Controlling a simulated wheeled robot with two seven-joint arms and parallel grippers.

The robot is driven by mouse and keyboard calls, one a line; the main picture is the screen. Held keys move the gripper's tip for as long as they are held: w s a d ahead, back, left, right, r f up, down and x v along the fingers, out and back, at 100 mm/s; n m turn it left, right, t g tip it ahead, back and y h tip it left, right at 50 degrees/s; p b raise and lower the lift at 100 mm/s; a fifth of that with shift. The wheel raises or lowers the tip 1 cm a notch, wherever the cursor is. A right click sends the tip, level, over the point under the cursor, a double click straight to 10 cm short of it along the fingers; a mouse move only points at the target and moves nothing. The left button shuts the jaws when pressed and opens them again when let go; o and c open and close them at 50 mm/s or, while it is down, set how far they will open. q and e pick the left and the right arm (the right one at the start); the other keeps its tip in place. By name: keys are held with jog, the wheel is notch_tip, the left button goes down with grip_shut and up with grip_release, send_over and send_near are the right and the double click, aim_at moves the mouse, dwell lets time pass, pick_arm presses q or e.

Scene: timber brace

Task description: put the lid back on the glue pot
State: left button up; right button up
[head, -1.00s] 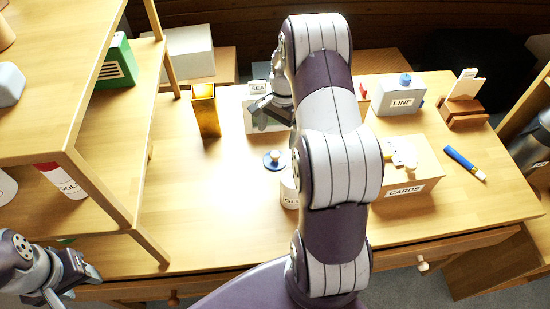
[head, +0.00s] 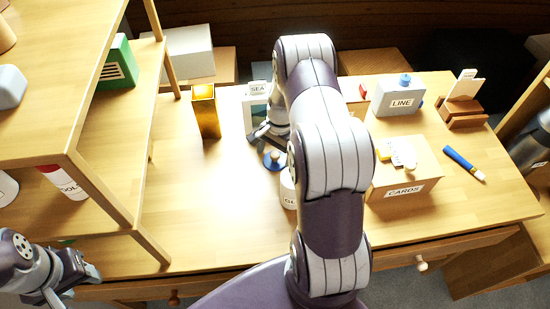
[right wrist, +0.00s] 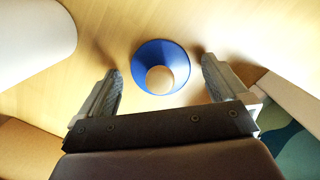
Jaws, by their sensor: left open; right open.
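The lid (head: 274,163), a blue disc with a pale round knob, lies on the table left of and behind the glue pot. The white glue pot (head: 288,192) is partly hidden by my right arm, so its top is hard to see. My right gripper (head: 262,137) is open, close to the lid. In the right wrist view, the lid (right wrist: 160,48) lies ahead between the open fingers (right wrist: 160,72), apart from both. My left gripper (head: 80,275) is open and empty at the lower left, by the shelf.
A yellow box (head: 206,112) and a white framed card stand behind the lid. The CARDS box (head: 405,178), LINE box (head: 400,98) and a blue brush (head: 463,161) lie to the right. A wooden shelf (head: 110,195) stands left. The table between shelf and pot is clear.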

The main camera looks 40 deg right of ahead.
aim_at(274, 155)
jog(key=shift+c, duration=0.3)
jog(key=c, duration=1)
jog(key=shift+o, duration=0.2)
jog(key=shift+r, duration=0.5)
notch_tip(274, 155, up, 3)
jog(key=shift+f, duration=0.1)
jog(key=s+d+r, duration=0.6)
jog(key=d+r, duration=0.1)
jog(key=d, duration=0.2)
jog(key=shift+s+d+b, duration=0.25)
jog(key=shift+d+b, duration=0.1)
jog(key=shift+b, duration=0.1)
jog(key=shift+r, duration=0.1)
